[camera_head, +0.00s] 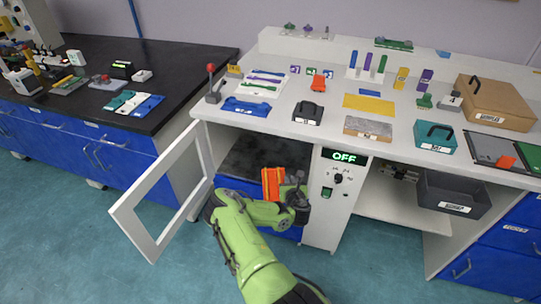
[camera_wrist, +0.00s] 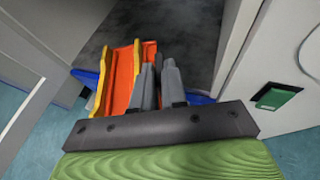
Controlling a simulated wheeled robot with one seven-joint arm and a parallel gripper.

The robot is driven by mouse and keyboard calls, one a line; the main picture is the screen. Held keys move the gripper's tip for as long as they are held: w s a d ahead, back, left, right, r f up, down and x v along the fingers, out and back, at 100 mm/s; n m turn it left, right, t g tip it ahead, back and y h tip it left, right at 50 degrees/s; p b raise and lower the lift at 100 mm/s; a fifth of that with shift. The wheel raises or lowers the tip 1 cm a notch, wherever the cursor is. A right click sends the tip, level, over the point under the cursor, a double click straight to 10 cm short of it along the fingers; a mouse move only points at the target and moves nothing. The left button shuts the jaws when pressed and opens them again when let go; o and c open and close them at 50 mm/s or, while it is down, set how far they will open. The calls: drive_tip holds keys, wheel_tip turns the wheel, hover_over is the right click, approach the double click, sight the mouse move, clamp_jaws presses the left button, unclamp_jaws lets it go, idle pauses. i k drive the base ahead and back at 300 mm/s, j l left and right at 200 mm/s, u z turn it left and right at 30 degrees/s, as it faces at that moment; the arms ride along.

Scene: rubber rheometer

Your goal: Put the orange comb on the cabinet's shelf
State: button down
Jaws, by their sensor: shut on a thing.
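The orange comb (camera_head: 272,184) is in my gripper (camera_head: 295,185), at the front of the open cabinet. In the wrist view the comb (camera_wrist: 122,78) shows as an orange piece with yellow edges, mostly left of the grey fingers. My gripper (camera_wrist: 160,78) is shut on it; the exact contact is partly hidden. The cabinet's dark shelf (camera_head: 265,158) is behind and above the comb in the head view, and its bare surface (camera_wrist: 185,30) lies ahead in the wrist view. The cabinet's white-framed door (camera_head: 150,215) stands open to the left.
A panel with an OFF display (camera_head: 344,157) borders the opening on the right. The white counter (camera_head: 330,95) above holds several tools and boxes. A grey bin (camera_head: 452,193) hangs farther right. The visible shelf surface is clear.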

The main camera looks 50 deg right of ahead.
sight(270, 157)
drive_tip(key=i+l, duration=0.3)
drive_tip(key=l, duration=0.15)
drive_tip(key=i+l, duration=0.35)
drive_tip(key=l, duration=0.1)
